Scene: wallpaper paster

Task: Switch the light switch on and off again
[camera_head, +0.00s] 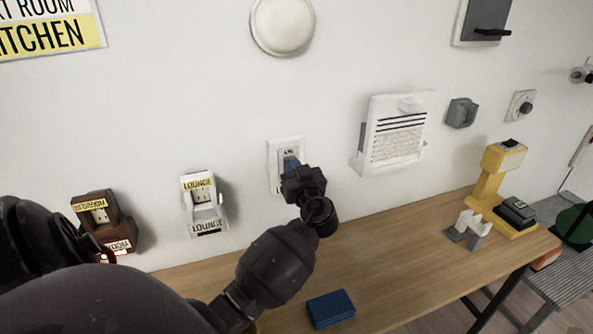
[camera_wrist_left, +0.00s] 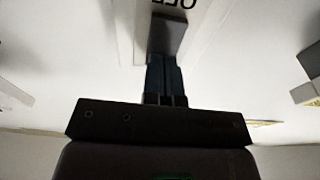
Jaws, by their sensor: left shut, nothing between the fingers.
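The light switch (camera_head: 273,156) is a white plate on the wall, left of the white vent, with "ON" lettering near its top. In the left wrist view the switch plate (camera_wrist_left: 203,35) shows at the top with upside-down "OFF" lettering and a grey toggle (camera_wrist_left: 169,33) in its middle. My left gripper (camera_head: 291,164) is in front of the switch and hides its lower right part. Its fingers (camera_wrist_left: 164,76) are shut and empty, with their tips at the toggle; I cannot tell if they touch it. My right gripper is not in view.
A wooden table (camera_head: 390,248) runs along the wall below, with a blue block (camera_head: 331,308) on it. A white vent (camera_head: 395,134) sticks out to the right. A yellow stand (camera_head: 490,185) is further right.

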